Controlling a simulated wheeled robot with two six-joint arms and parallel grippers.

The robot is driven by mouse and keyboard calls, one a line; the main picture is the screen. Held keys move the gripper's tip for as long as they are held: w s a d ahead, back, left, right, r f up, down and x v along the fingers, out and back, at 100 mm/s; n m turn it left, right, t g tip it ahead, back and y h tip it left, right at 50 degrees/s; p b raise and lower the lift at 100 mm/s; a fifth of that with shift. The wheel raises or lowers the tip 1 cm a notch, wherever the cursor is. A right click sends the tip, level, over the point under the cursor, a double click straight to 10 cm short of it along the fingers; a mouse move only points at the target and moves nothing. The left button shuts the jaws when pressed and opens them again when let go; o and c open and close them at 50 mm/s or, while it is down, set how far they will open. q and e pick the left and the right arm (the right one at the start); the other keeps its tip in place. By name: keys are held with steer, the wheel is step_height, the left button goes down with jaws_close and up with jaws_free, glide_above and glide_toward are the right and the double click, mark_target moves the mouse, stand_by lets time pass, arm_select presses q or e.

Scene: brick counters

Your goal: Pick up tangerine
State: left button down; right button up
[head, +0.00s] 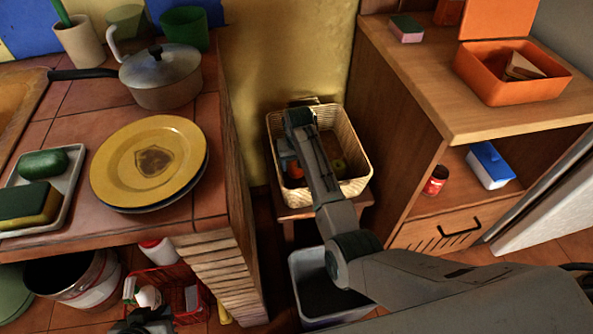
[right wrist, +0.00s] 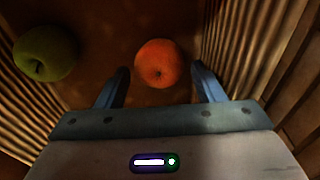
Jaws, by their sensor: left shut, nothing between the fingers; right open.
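The orange tangerine (right wrist: 157,63) lies in the wicker basket (head: 357,150), seen from above in the right wrist view. My right gripper (right wrist: 162,82) is open, with its two blue fingers spread to the left and right of the tangerine's near side. I cannot tell whether either finger touches it. In the head view my right arm reaches down into the basket and hides much of the gripper. My left gripper (head: 145,321) is shut and empty at the bottom edge of the head view, in front of the left counter.
A green apple (right wrist: 45,53) lies in the basket, left of the tangerine. The basket's woven walls rise on both sides. The basket stands on a small stool (head: 362,200) between the tiled counter (head: 208,118) and the wooden cabinet (head: 405,95). A grey bin (head: 305,268) stands below.

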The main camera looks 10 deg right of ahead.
step_height(320, 180, down, 2)
steer(key=shift+w+f, duration=0.1)
steer(key=shift+w, duration=0.05)
steer(key=c, duration=0.8)
steer(key=shift+o, duration=0.2)
